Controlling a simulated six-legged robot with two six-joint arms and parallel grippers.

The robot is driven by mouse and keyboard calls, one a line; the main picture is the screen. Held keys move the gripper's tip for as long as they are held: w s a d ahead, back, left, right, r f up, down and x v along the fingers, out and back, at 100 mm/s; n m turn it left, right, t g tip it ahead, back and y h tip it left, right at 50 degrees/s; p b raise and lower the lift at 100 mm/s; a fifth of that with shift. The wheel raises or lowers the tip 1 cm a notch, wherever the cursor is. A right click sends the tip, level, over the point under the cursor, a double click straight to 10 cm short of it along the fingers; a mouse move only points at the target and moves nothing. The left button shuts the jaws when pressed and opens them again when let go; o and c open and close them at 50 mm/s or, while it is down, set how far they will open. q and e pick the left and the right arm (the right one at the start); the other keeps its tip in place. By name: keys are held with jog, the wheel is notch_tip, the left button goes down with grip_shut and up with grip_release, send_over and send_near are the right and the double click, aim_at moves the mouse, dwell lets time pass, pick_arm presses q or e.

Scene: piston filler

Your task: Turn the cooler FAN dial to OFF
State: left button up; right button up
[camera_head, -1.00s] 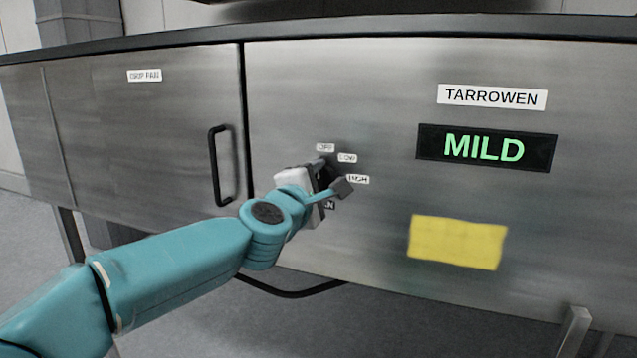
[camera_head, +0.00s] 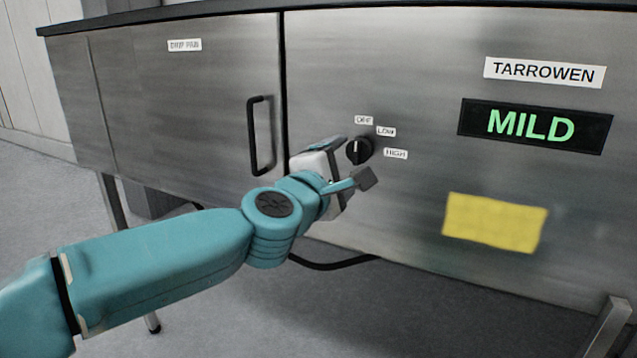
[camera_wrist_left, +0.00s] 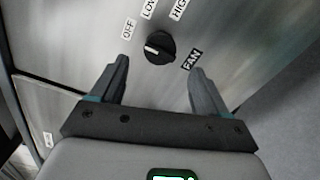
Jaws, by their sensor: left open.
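The FAN dial (camera_head: 359,150) is a round black knob with a white pointer mark on the cooler's steel front. OFF (camera_head: 363,120), LOW (camera_head: 386,132) and HIGH (camera_head: 396,153) labels sit around it. In the left wrist view the dial (camera_wrist_left: 160,47) shows whole, with its white mark on the side toward the OFF label (camera_wrist_left: 128,28). The FAN label (camera_wrist_left: 192,60) is beside it. My left gripper (camera_head: 352,163) is open and empty in front of the dial, its fingers (camera_wrist_left: 158,68) apart and short of the knob. My right gripper is not in view.
A black door handle (camera_head: 260,135) stands out left of the dial. A lit MILD display (camera_head: 530,125), a TARROWEN label (camera_head: 544,72) and a yellow note (camera_head: 494,222) are on the right of the panel. The space before the panel looks clear.

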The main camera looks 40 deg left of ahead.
pick_arm(q)
jog(key=p+v, duration=0.1)
jog(key=v, duration=0.9)
jog(key=shift+p, duration=0.35)
jog(key=shift+a, duration=0.1)
